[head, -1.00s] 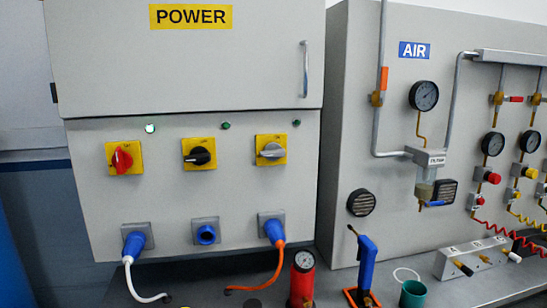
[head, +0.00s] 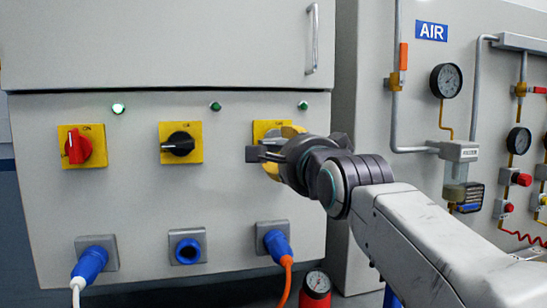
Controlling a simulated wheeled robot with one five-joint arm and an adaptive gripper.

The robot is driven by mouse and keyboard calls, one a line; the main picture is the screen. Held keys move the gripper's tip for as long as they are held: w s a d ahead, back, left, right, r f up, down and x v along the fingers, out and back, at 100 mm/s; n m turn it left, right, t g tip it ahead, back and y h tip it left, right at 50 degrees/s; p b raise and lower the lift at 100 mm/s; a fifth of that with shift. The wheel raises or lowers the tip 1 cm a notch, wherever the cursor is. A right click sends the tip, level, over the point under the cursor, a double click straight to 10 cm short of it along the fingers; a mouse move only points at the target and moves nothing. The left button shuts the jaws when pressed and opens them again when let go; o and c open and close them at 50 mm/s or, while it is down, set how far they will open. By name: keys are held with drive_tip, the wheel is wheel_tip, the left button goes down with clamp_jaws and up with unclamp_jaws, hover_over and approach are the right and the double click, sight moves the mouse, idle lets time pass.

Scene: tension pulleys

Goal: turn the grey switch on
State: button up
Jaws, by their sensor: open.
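The grey switch sits on the rightmost yellow plate (head: 259,129) of the power cabinet's front. My gripper (head: 262,153) is open and right in front of that plate, with its fingers at the switch. The gripper hides most of the switch, so I cannot tell whether the fingers touch it or how its handle is turned. The dark green lamp (head: 303,105) above it looks unlit.
To the left are a black switch (head: 179,144), its handle level, and a red switch (head: 77,147), its handle upright. The lamp (head: 118,108) above the red one glows. Below are blue sockets, with an orange-cabled plug (head: 277,245) under the grey switch.

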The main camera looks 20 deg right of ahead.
sight(277, 145)
drive_tip(key=shift+w+r+p, duration=0.15)
drive_tip(key=shift+w+p, duration=0.2)
drive_tip(key=shift+w, duration=1.55)
drive_tip(key=shift+w+r+p, duration=0.15)
drive_tip(key=shift+w+p, duration=0.15)
drive_tip(key=shift+w, duration=1.55)
clamp_jaws()
